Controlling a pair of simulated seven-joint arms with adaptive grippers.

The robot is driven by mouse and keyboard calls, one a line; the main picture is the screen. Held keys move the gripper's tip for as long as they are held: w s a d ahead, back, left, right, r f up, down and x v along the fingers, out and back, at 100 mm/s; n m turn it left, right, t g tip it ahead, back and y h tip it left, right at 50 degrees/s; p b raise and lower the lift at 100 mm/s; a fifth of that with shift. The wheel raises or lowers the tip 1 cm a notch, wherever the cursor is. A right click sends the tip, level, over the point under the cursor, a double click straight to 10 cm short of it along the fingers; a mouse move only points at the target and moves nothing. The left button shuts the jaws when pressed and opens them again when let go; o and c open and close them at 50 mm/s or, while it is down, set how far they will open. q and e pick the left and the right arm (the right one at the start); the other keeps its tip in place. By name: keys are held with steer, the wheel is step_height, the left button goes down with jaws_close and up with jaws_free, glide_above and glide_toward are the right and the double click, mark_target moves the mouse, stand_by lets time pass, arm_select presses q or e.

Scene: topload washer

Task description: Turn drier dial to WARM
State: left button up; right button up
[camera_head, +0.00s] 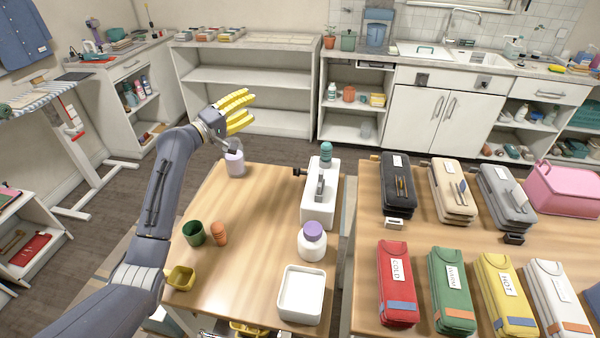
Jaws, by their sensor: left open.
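No drier and no dial that I can make out shows in the head view. My left gripper (236,111), with yellow fingers, is open and empty, raised above the far left end of the left wooden table. A green case (450,290) on the right table bears a label that seems to read WARM. A red case (396,285) reads COLD and a yellow case (507,295) reads HOT.
The left table (255,235) holds a white block-shaped device (320,195), a purple-lidded jar (312,241), a white tray (302,295) and small cups. Its middle is clear. A pink box (565,190) stands on the right table. Cabinets and shelves line the back wall.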

mark_target(296, 171)
arm_select(q)
steer(key=s+d+f+n+g+y, duration=0.3)
steer(key=s+f+n+g, duration=0.1)
steer(key=f, duration=0.2)
steer(key=s+d+f+n+g+y, duration=0.3)
steer(key=s+d+f+n+g, duration=0.1)
steer(key=f, duration=0.3)
steer(key=x, duration=1.7)
steer(key=shift+s+a+f, duration=0.1)
steer(key=shift+a+f, duration=0.05)
steer(key=shift+a, duration=0.15)
jaws_close()
